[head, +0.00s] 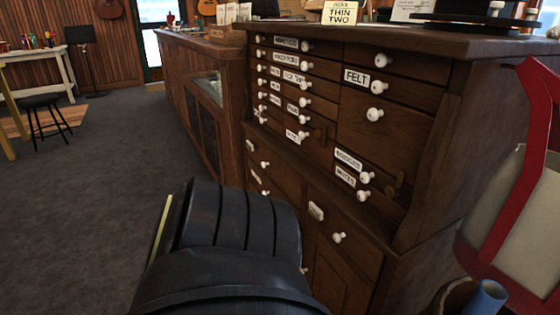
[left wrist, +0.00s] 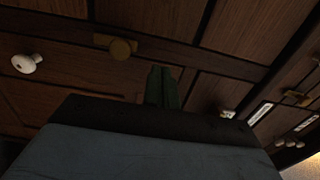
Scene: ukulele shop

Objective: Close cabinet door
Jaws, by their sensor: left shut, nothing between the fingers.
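A dark wooden cabinet (head: 420,140) with rows of small labelled drawers and white knobs stands at the right of the head view. A lower panel, perhaps the door (head: 338,278), shows under a drawer with a white knob; my arm covers part of the lower front. I cannot tell whether it is ajar. In the left wrist view, wooden panels (left wrist: 70,85) with a white knob (left wrist: 27,63) and a brass catch (left wrist: 120,46) fill the background. My left gripper (left wrist: 162,88) is shut and empty, in front of the wood; contact is unclear. The head view hides its fingers behind my arm.
A long wooden counter (head: 180,75) runs back beside the cabinet. A red-framed object (head: 530,160) and a blue cylinder (head: 485,298) stand at the right. A stool (head: 45,118) and a table stand far left. The grey carpet (head: 90,190) between is clear.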

